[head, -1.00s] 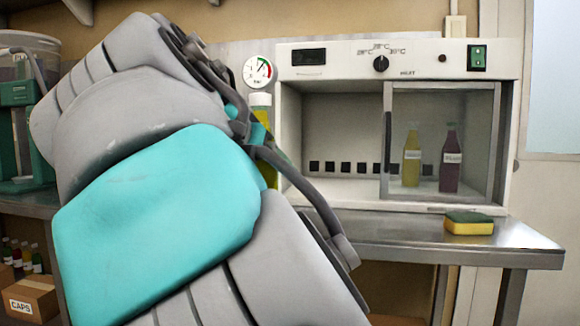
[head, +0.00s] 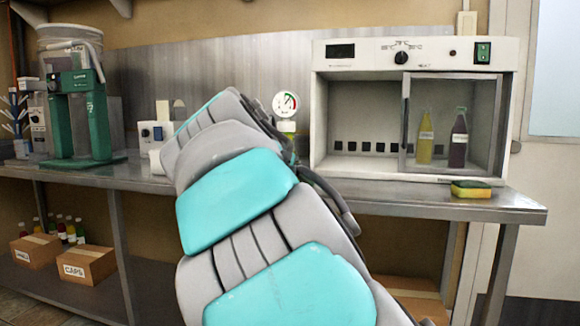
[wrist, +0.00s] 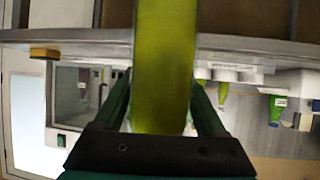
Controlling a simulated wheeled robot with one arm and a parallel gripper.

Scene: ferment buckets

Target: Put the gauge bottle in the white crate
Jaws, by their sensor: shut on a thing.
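The gauge bottle shows in the head view as a round white dial (head: 286,104) with a pale cap and a bit of yellow-green below it. The rest of it is hidden behind my arm. In the wrist view its yellow-green body (wrist: 165,65) stands large in the middle, between the green fingers of my gripper (wrist: 162,92), which is shut on it. Its ends are out of frame or hidden there. In the head view my gripper is hidden behind my arm. No white crate shows in either view.
A white incubator (head: 360,120) with a yellow and a dark bottle behind its glass stands on the steel bench (head: 420,205). A sponge (head: 471,189) lies near the bench's right end. A green press stand (head: 85,120) holds a clear bucket at left. Cardboard boxes (head: 88,262) sit on the lower shelf.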

